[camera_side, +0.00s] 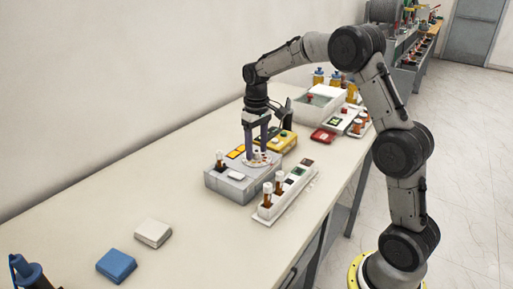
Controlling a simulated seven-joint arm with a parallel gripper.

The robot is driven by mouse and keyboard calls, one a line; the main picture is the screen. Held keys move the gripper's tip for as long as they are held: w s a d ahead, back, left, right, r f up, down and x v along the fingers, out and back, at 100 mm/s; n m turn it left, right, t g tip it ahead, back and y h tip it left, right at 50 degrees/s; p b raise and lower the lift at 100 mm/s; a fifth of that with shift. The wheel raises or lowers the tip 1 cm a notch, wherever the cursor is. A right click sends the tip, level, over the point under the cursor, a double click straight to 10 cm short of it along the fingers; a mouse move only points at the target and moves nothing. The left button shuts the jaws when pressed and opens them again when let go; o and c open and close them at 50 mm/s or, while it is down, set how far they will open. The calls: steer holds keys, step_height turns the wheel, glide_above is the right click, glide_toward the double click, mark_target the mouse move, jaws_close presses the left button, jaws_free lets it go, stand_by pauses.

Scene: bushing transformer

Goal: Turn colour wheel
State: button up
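The colour wheel (257,160) is a small pale disc with coloured spots around it. It lies on top of a grey box-shaped device (218,184) near the middle of the table. My gripper (257,158) points straight down over the wheel, with its two fingers apart. The fingertips are at or just above the disc. Whether they touch it is too small to tell. The fingers hide part of the wheel. The device also carries a tube with brown contents (220,160) at its left and a white block (236,175) at the front.
A white rack (289,195) with brown tubes stands close in front of the device. A yellow unit (283,141), a red box (322,136) and a large white box (314,106) stand behind. Blue (116,265) and white (153,232) blocks lie front left. The left table area is mostly clear.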

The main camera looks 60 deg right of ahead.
mark_target(256, 151)
step_height(256, 151, up, 14)
stand_by(0.7)
steer(key=shift+f, duration=0.1)
steer(key=s+a+r+n+t, duration=0.1)
steer(key=s+a+r+t, duration=0.1)
steer(key=s+a+r, duration=0.4)
steer(key=s+a+r+n+t, duration=0.1)
steer(key=s+a+r, duration=0.15)
steer(key=s, duration=0.65)
steer(key=s+a+f+t, duration=0.2)
steer(key=s+a+f, duration=0.2)
steer(key=s+f, duration=0.9)
steer(key=shift+f+t, duration=0.25)
steer(key=shift+t, duration=0.05)
